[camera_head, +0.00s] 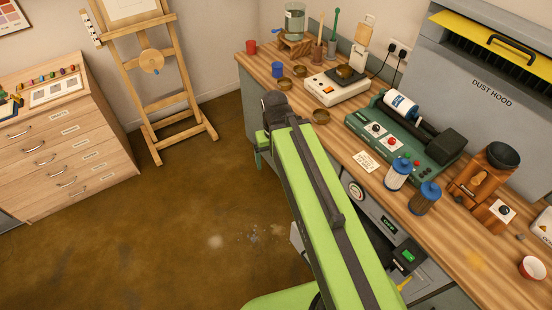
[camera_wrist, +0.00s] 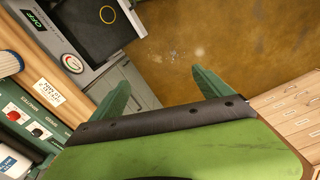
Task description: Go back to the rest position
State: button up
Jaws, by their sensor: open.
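My gripper (camera_wrist: 162,90) is open in the wrist view. Its two green fingers stand wide apart, with only the cabinet front and brown floor behind the gap. In the head view my green arm reaches up from the bottom, and part of my gripper (camera_head: 260,150) shows at its far end, beside the front edge of the wooden worktop (camera_head: 335,140). It holds nothing that I can see. The far side of the gripper is hidden by the arm in the head view.
The worktop carries a white scale (camera_head: 337,88), a green roller machine (camera_head: 400,135), blue-capped jars (camera_head: 425,197) and small brown dishes (camera_head: 284,84). An easel (camera_head: 152,62) and a drawer cabinet (camera_head: 68,140) stand left. The brown floor (camera_head: 170,235) between is clear.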

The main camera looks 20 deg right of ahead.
jog(key=shift+d, duration=0.1)
notch_tip(320, 180, down, 11)
jog(key=b, duration=1.1)
jog(key=shift+f, duration=0.2)
jog(key=shift+w+r, duration=0.1)
jog(key=shift+r, duration=0.3)
jog(key=shift+c, duration=0.2)
